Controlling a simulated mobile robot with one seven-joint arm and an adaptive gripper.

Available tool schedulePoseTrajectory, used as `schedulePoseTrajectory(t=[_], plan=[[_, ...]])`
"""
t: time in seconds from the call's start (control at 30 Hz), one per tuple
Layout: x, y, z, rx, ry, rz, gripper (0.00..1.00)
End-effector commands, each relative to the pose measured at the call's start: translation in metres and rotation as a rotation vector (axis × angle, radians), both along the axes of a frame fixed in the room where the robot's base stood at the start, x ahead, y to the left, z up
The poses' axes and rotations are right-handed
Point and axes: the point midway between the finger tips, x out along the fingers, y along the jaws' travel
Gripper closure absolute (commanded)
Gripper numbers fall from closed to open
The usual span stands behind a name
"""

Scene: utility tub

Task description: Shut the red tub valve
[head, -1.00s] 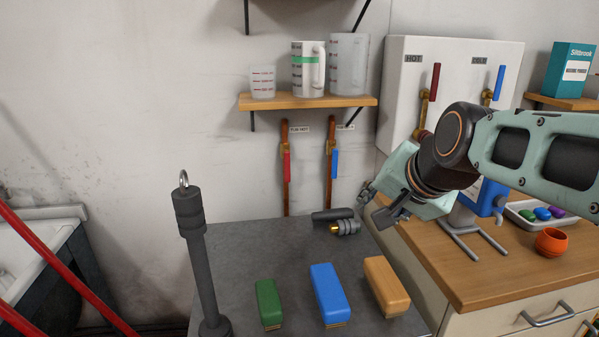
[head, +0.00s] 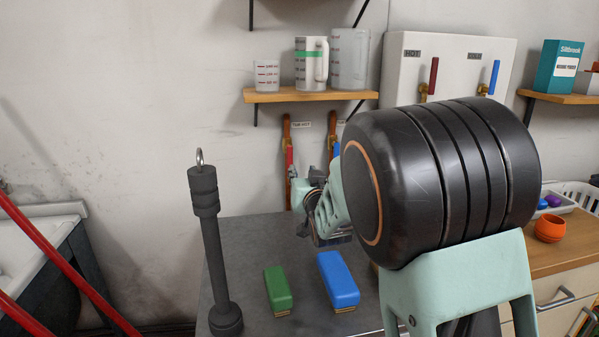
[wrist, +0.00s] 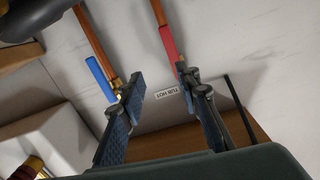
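The red tub valve's handle (head: 290,157) lies along a copper pipe on the back wall, below the wooden shelf. In the wrist view the red handle (wrist: 169,43) shows beyond my fingertips, with an upside-down "TUB HOT" label (wrist: 167,92) beside its pipe. My gripper (wrist: 161,84) is open and empty, its fingers spread wide. The right finger overlaps the valve's pipe in the picture; I cannot tell whether they touch. In the head view my gripper is near the wall, right of the red handle, and its fingertips are hard to make out.
A blue valve handle (wrist: 100,79) is on the neighbouring pipe, near my left finger in the wrist view. The shelf (head: 300,96) with measuring jugs is above. Another red handle (head: 433,77) is on the white panel marked HOT. A dark post (head: 209,240) stands at the left.

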Motion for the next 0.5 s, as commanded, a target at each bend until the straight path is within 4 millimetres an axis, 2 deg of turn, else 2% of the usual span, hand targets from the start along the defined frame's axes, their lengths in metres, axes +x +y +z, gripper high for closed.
schedulePoseTrajectory(t=[0.03, 0.1, 0.27, 0.5], plan=[[-0.001, 0.007, -0.010, -0.031, -0.023, 0.017, 0.70], [-0.003, 0.015, -0.015, -0.063, -0.056, 0.037, 0.70], [-0.003, 0.023, -0.018, -0.091, -0.090, 0.054, 0.70], [0.023, 0.032, -0.018, -0.090, -0.092, 0.056, 0.70]])
